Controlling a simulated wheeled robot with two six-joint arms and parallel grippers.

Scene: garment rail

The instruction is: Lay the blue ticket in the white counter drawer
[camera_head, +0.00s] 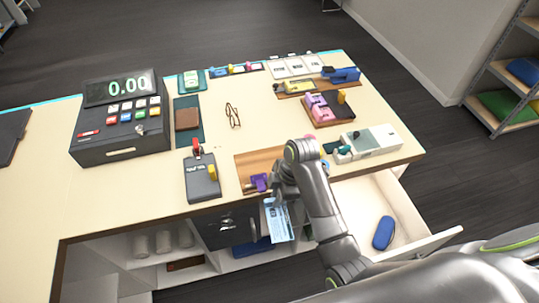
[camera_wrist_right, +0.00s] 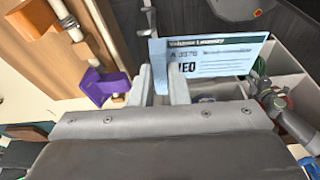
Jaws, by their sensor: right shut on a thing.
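The blue ticket (camera_head: 278,222) is a pale blue printed card. It hangs from my right gripper (camera_head: 281,197), which is shut on its edge, just off the counter's front edge. In the right wrist view the ticket (camera_wrist_right: 222,62) stands out to the right of the fingers (camera_wrist_right: 160,82), with its printed face showing. The white counter drawer (camera_head: 432,243) is pulled open to the right of the ticket in the head view. A dark blue rounded object (camera_head: 384,232) lies in it. Part of the drawer is hidden behind my right arm. My left gripper is not in view.
The counter (camera_head: 250,85) holds a black cash register (camera_head: 120,125), a card terminal (camera_head: 202,180), glasses (camera_head: 232,115) and a white device (camera_head: 370,143) near the drawer. A wooden board with a purple clamp (camera_head: 258,182) lies beside my gripper. Open shelves are below the counter.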

